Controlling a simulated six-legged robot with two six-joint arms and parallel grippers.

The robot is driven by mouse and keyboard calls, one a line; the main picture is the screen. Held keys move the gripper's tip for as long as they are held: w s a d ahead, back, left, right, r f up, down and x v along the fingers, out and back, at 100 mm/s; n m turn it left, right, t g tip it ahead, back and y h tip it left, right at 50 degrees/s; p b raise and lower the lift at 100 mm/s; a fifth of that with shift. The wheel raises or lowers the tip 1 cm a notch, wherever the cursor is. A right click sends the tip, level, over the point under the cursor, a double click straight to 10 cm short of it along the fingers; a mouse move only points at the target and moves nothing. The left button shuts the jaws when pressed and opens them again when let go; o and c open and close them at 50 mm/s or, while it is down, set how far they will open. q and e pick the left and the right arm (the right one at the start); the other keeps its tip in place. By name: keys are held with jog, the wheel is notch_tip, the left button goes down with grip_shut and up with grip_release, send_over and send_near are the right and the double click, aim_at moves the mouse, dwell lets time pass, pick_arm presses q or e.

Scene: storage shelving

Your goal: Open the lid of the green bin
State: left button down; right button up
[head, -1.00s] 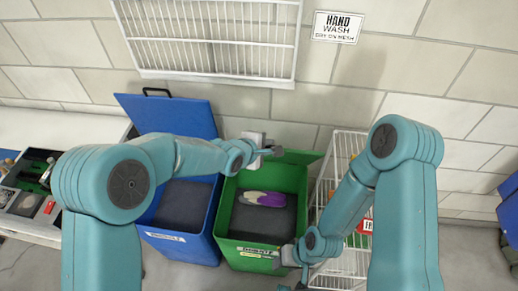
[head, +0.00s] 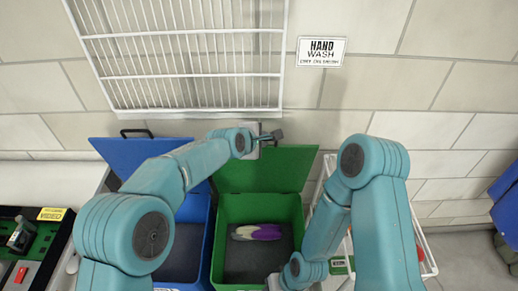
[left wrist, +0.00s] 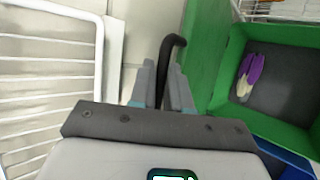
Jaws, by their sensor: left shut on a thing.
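The green bin (head: 303,222) stands open against the wall. Its lid (head: 265,170) is swung up and back on the wall side. My left gripper (head: 270,138) is at the lid's top edge. In the left wrist view the gripper (left wrist: 162,85) is shut on the lid's black handle (left wrist: 172,46), which curves out between the fingers. The lid (left wrist: 207,60) and the bin's interior also show there. My right gripper (head: 274,283) is low by the bin's front, and its fingers are too cut off to read.
A white and purple object (head: 256,232) lies inside the green bin. A blue bin with its lid (head: 130,152) open stands to the left. A white wire basket (head: 325,172) stands to the right. A white wire rack (head: 190,60) is on the wall above.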

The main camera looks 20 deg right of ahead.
pick_arm(q)
jog(key=w+p, duration=0.1)
jog(key=w, duration=0.1)
jog(key=shift+w+d+r+p, duration=0.2)
jog(key=shift+w+d+p, duration=0.1)
jog(key=shift+d+p, duration=0.1)
jog(key=shift+w+d+p, duration=0.25)
jog(key=shift+w+p, duration=0.2)
jog(key=shift+w, duration=0.2)
jog(key=c, duration=1.2)
grip_release()
jog(key=shift+o, duration=0.2)
jog(key=shift+s, duration=0.1)
